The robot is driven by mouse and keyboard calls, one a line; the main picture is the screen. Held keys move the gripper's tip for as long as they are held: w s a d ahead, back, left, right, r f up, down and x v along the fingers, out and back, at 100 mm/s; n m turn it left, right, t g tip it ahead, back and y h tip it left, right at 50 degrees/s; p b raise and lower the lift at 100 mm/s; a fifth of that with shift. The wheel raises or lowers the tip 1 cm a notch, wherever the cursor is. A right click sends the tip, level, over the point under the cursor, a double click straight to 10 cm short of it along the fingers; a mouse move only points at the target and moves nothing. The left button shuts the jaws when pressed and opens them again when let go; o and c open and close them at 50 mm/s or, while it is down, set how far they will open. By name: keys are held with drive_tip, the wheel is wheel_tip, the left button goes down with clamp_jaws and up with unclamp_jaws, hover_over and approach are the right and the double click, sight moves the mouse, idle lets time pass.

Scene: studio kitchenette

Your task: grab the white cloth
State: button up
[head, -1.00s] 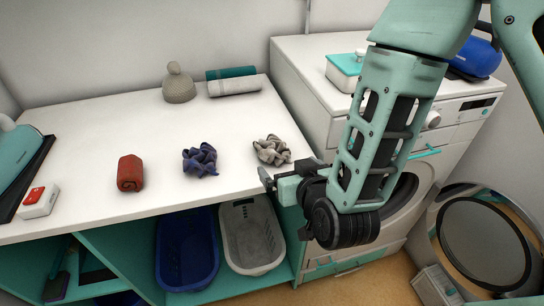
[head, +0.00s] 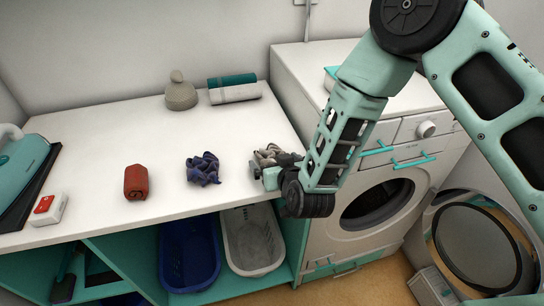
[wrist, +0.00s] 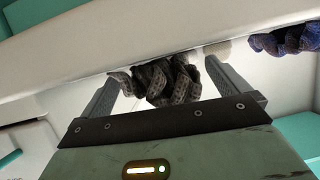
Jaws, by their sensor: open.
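The crumpled white cloth (head: 268,153), greyish in the light, lies near the right end of the white counter. My gripper (head: 264,170) is at the front of it in the head view, and my wrist hides part of the cloth. In the wrist view the cloth (wrist: 168,82) looks darker and sits between the two spread fingers of my gripper (wrist: 162,76). The fingers are open, one on either side of the cloth; whether they touch it I cannot tell.
A crumpled blue cloth (head: 203,169) lies left of the white one, then a red rolled cloth (head: 136,182). Rolled towels (head: 235,93) and a grey knitted hat (head: 180,94) are at the back. The washing machine (head: 385,200) stands to the right.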

drive_tip(key=c, duration=1)
drive_tip(key=shift+r, duration=0.1)
